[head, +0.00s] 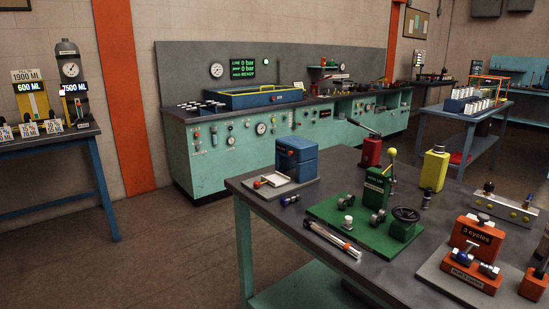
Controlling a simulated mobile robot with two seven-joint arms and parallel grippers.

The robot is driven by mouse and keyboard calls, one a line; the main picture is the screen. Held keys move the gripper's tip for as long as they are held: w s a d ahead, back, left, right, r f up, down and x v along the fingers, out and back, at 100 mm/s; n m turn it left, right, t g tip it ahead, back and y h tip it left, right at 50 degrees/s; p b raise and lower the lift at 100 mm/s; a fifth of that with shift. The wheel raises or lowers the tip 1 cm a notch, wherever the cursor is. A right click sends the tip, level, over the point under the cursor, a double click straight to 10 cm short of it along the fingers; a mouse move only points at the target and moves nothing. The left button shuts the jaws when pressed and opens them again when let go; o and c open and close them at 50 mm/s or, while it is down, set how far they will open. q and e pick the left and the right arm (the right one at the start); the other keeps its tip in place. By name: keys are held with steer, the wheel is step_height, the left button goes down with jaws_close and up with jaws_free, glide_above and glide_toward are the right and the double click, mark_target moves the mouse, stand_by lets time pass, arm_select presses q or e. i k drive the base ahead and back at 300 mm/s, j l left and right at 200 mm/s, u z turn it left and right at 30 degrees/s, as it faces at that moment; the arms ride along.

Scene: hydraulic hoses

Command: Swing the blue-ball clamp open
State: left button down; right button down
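I cannot make out a clamp with a blue ball in the head view. A small blue fitting (289,200) lies next to that base. Neither of my grippers is in view.
An orange unit marked "3 cycles" (478,235) stands at the table's right. A yellow bottle (434,169) and a red hand pump (371,152) stand behind the green plate. A silver cylinder (333,240) lies at the front edge. Open floor (150,255) lies left of the table.

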mark_target(462, 256)
steer(key=z, duration=1.35)
